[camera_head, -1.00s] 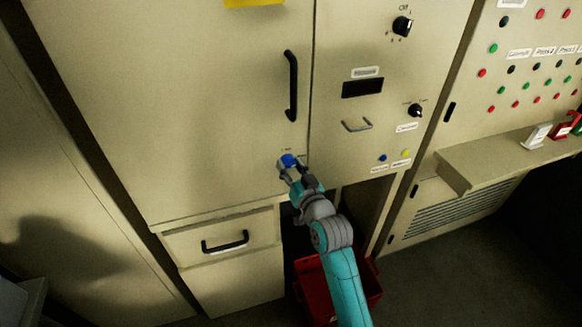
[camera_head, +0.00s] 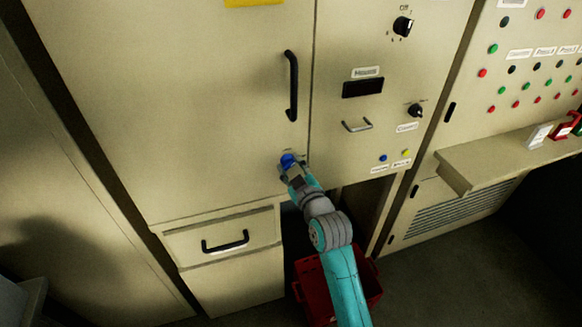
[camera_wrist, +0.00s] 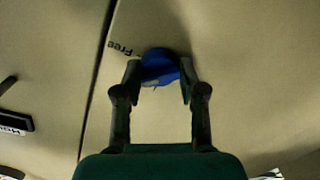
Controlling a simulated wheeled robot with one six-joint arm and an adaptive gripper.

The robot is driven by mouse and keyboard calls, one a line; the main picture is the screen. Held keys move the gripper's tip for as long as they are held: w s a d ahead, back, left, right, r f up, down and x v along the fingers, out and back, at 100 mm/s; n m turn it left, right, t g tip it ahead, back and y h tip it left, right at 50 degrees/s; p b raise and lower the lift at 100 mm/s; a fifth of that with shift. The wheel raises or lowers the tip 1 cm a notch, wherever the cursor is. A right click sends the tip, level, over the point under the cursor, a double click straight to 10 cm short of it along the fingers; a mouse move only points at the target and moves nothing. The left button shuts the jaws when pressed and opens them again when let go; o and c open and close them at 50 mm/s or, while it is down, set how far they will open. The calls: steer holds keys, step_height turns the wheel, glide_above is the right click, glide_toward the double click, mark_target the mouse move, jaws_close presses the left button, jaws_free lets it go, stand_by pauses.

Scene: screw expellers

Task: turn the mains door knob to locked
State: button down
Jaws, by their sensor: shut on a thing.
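The blue mains door knob (camera_head: 287,160) sits low on the cream cabinet door (camera_head: 200,120), near its right edge and below the black door handle (camera_head: 291,86). My gripper (camera_head: 291,170) is at the knob, with its fingers shut on it. In the wrist view the blue knob (camera_wrist: 160,66) is between the two fingertips (camera_wrist: 159,78), one on each side. Printed lettering reading "Free" shows beside the knob on the door. The other marking by the knob is hidden or too small to read.
Right of the door, a panel carries a black rotary switch (camera_head: 402,26), a smaller dark knob (camera_head: 415,110) and a metal pull handle (camera_head: 357,125). A drawer (camera_head: 220,236) is below the door. A red crate (camera_head: 318,290) stands under my arm. A shelf (camera_head: 500,160) juts out at right.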

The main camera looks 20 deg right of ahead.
steer(key=n, duration=0.5)
steer(key=shift+r+h, duration=0.15)
steer(key=shift+h, duration=0.15)
steer(key=shift+n, duration=2.1)
steer(key=shift+r, duration=0.1)
steer(key=c, duration=0.7)
jaws_free()
steer(key=shift+s, duration=0.4)
steer(key=s, duration=1.1)
steer(key=shift+r, duration=0.35)
